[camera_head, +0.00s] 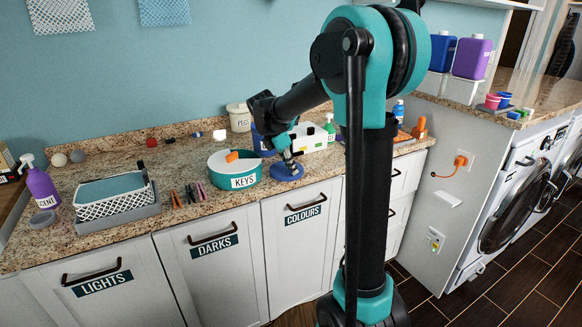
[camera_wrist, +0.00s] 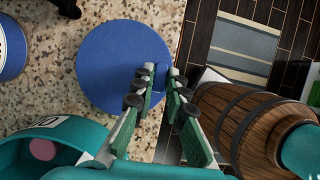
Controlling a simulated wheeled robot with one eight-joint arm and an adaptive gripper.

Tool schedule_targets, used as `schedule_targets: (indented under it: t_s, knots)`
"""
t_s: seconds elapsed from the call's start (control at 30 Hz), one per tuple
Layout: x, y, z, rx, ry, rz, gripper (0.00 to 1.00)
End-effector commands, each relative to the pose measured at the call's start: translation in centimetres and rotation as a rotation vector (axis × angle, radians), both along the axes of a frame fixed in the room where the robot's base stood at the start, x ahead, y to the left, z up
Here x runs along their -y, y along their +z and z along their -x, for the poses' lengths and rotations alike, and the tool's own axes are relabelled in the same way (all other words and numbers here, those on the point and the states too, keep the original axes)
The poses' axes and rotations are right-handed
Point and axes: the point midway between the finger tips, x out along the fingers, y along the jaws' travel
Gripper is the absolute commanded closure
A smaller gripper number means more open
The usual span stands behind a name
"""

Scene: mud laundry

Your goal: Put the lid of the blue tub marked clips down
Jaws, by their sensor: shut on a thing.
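My gripper (camera_head: 287,155) is shut on the round blue lid (camera_head: 286,174), near the front edge of the counter. In the wrist view the lid (camera_wrist: 112,65) is a flat blue disc, with my fingertips (camera_wrist: 160,85) closed around a small blue part near its right side. I cannot tell whether the lid touches the counter. A blue tub (camera_head: 259,143) stands behind my gripper, mostly hidden by it, and its marking cannot be read. A blue tub's side (camera_wrist: 8,50) also shows at the left of the wrist view.
A teal tub marked KEYS (camera_head: 222,179) stands just left of the lid. Clothes pegs (camera_head: 190,193) and a basket (camera_head: 115,205) are farther left. A white tub marked PEGS (camera_head: 238,117) and a green bottle (camera_head: 330,126) stand behind. The counter's front edge is close.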

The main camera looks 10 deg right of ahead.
Motion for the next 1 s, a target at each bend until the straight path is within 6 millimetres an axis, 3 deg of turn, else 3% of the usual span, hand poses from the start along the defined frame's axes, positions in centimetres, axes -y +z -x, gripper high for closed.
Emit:
schedule_targets:
  t_s: [0.17, 0.2, 0.33, 0.73, 1.0]
  knots:
    - [0.0, -0.3, 0.0, 0.0, 0.0, 0.0, 1.0]
    - [0.0, -0.2, 0.0, 0.0, 0.0, 0.0, 0.82]
    - [0.0, -0.2, 0.0, 0.0, 0.0, 0.0, 0.66]
    - [-0.2, 0.4, 0.1, 0.0, 0.001, 0.0, 0.66]
    - [-1.9, 4.9, 0.6, -0.001, 0.002, 0.0, 0.66]
